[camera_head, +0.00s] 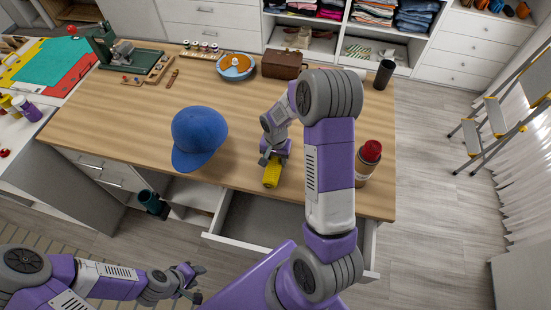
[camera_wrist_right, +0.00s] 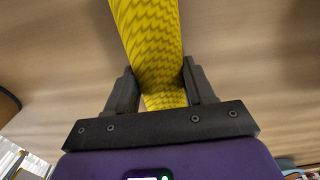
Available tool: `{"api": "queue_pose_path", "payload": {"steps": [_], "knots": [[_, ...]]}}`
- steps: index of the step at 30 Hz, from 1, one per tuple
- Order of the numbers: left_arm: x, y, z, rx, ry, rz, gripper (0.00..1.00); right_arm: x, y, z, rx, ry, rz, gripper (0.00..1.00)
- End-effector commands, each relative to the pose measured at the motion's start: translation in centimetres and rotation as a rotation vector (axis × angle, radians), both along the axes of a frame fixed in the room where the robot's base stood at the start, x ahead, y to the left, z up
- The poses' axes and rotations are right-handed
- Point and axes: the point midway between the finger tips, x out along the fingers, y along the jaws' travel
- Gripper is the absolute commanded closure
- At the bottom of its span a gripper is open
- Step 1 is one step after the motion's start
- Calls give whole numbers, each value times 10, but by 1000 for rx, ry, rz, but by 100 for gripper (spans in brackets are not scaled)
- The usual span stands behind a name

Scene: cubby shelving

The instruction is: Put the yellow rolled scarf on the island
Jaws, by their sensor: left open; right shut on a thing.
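The yellow rolled scarf (camera_head: 272,174) is at the front edge of the wooden-topped island (camera_head: 243,151), right of centre. My right gripper (camera_head: 272,160) is shut on it, coming from above and behind. In the right wrist view, the patterned scarf (camera_wrist_right: 150,45) runs between the two dark fingers and extends beyond them. I cannot tell whether the scarf touches the island top. My left gripper (camera_head: 192,283) is open and empty, low in front of the island, well away from the scarf.
A blue cap (camera_head: 200,136) lies left of the scarf. A red-capped bottle (camera_head: 368,162) stands to the right. A brown case (camera_head: 283,64), a round orange-and-blue item (camera_head: 236,66) and a dark cup (camera_head: 384,74) stand at the back. An open drawer (camera_head: 255,218) juts out below the front edge.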

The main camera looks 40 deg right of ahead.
Motion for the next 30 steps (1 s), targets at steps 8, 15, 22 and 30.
{"api": "queue_pose_path", "payload": {"steps": [8, 15, 22, 30], "knots": [[0, 0, -2, 0, 0, 0, 57, 1, 0, -1, 0, -3, 0, 82], [0, 0, -3, 0, 0, 0, 57, 1, 0, -3, -1, -2, 0, 22], [0, 0, -3, 0, 0, 0, 57, 1, 0, -3, -1, -2, 0, 21], [0, 0, 3, 0, 0, 0, 57, 2, -1, 19, -2, -7, 0, 21]]}}
